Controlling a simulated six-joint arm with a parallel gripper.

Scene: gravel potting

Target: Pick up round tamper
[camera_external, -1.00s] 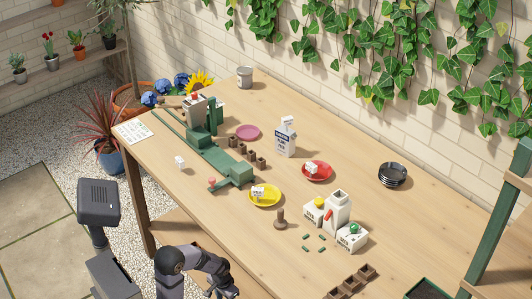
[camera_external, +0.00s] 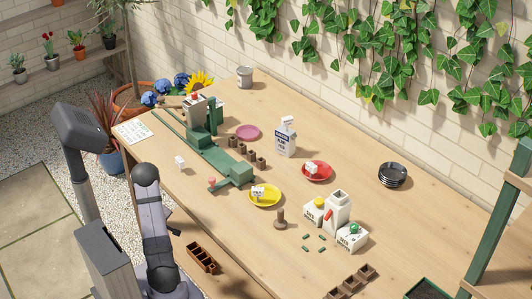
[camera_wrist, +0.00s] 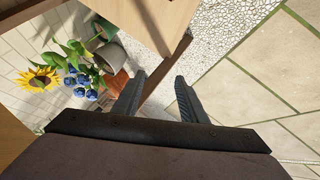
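The round tamper (camera_external: 281,219) is a small brown piece with a wide base and a narrower upright handle. It stands upright on the table in the external view, just right of and below the yellow saucer (camera_external: 265,204). In the wrist view my gripper (camera_wrist: 160,77) is open, with nothing between its two dark fingers. It is off the table's left side, well away from the tamper, which is not in the wrist view. In the external view I cannot make out my fingers; the arm stands at the lower left.
Right of the tamper is a white container group (camera_external: 337,215), with several small green pieces (camera_external: 322,237) in front. The red saucer (camera_external: 328,175) and black dishes (camera_external: 393,174) are farther back. A green fixture (camera_external: 205,140) fills the left.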

